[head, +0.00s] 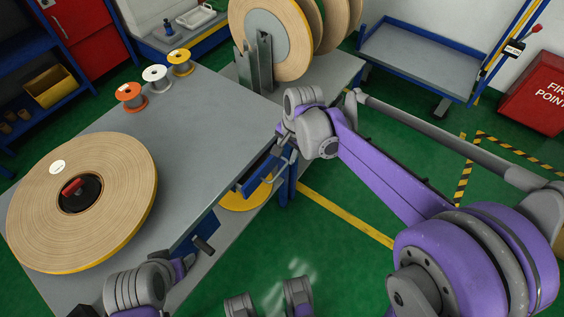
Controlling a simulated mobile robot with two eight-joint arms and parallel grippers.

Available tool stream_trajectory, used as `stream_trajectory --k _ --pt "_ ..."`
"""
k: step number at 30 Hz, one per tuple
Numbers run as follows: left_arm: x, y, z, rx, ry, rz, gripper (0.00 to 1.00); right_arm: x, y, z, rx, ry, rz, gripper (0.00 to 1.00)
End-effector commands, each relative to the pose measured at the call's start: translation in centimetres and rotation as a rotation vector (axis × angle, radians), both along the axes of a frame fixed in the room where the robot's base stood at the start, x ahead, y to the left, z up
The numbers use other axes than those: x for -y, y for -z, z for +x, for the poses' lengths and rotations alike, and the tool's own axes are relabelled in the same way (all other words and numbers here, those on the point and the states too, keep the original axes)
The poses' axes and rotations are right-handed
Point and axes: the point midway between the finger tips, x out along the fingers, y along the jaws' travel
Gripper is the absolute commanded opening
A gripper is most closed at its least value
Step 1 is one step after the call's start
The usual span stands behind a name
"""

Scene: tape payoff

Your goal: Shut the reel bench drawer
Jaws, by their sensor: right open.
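The reel bench (215,105) has a grey top and blue frame. Its blue drawer (258,180) shows below the top's right edge and appears to stand out from the bench. The bench top and my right wrist hide part of it, so how far it is out is hard to judge. My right gripper (285,150) is open at the drawer's far end, close to its blue edge; I cannot tell whether they touch. My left gripper (191,259) is low at the bench's near edge, partly hidden by its own wrist; its jaws cannot be made out.
A large tape reel (115,185) lies on the bench top, with orange (131,96), white (156,78) and yellow (181,62) spools behind. Upright reels (270,40) stand at the back. A blue-framed cart (415,60) stands back right.

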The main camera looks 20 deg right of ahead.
Motion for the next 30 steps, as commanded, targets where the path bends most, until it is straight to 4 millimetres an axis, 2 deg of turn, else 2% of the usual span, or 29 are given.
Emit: stream_trajectory --k 6,13,18,26,27,30 --pt "0.0 1.3 0.0 -0.005 0.000 0.000 0.66 -0.5 4.5 0.7 -0.001 0.000 0.001 0.42" --pt "0.0 2.2 0.1 -0.008 0.000 0.000 0.66 -0.9 8.0 1.2 0.000 0.000 0.001 0.42" --pt "0.0 2.5 0.1 -0.008 0.000 0.000 0.66 -1.0 9.0 1.3 0.000 -0.001 0.001 0.42" --pt "0.0 2.4 0.1 -0.008 0.000 0.000 0.66 -1.0 9.1 1.3 0.001 0.000 0.002 0.42" --pt "0.0 2.4 0.1 -0.008 0.000 0.000 0.66 -1.0 9.1 1.3 0.001 0.000 0.002 0.40" --pt "0.0 2.4 0.1 -0.008 0.000 0.000 0.66 -1.0 9.1 1.3 0.001 0.000 0.002 0.22"
